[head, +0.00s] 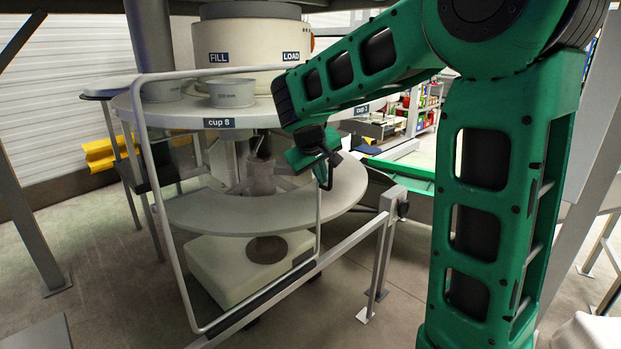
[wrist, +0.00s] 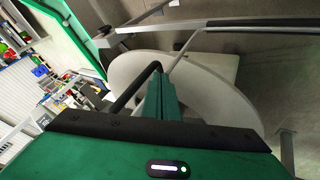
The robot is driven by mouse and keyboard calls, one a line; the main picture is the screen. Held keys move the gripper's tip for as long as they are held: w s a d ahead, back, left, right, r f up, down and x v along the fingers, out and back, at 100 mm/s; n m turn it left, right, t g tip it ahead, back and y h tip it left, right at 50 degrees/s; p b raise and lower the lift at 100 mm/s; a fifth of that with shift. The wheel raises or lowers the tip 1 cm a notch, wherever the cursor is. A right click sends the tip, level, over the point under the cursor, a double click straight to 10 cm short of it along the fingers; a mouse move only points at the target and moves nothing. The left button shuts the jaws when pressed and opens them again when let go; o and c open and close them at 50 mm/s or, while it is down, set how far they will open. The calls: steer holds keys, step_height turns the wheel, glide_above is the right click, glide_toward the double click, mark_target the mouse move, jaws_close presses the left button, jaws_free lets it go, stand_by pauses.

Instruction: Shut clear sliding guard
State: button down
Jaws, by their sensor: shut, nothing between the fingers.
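The clear sliding guard shows mainly as a pale rounded tube frame (head: 147,165) in front of the round machine in the head view. Its clear pane is hard to make out. The frame's right upright (head: 319,215) drops to a low slanted rail (head: 345,245). My gripper (head: 326,176) is shut and empty, close to the upper part of that upright. In the wrist view, the shut green fingers (wrist: 161,97) lie beside a dark bar (wrist: 135,89) that continues into a pale tube (wrist: 187,45). I cannot tell whether they touch the bar.
The round table (head: 135,112) carries cups, including one labelled cup 8 (head: 231,93), under the FILL and LOAD housing (head: 250,45). A post (head: 384,255) stands at the rail's right end. Shelves (head: 425,108) stand behind. Open floor (head: 395,315) lies right of the rail.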

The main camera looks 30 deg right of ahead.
steer(key=shift+d, duration=0.3)
steer(key=shift+w, duration=0.1)
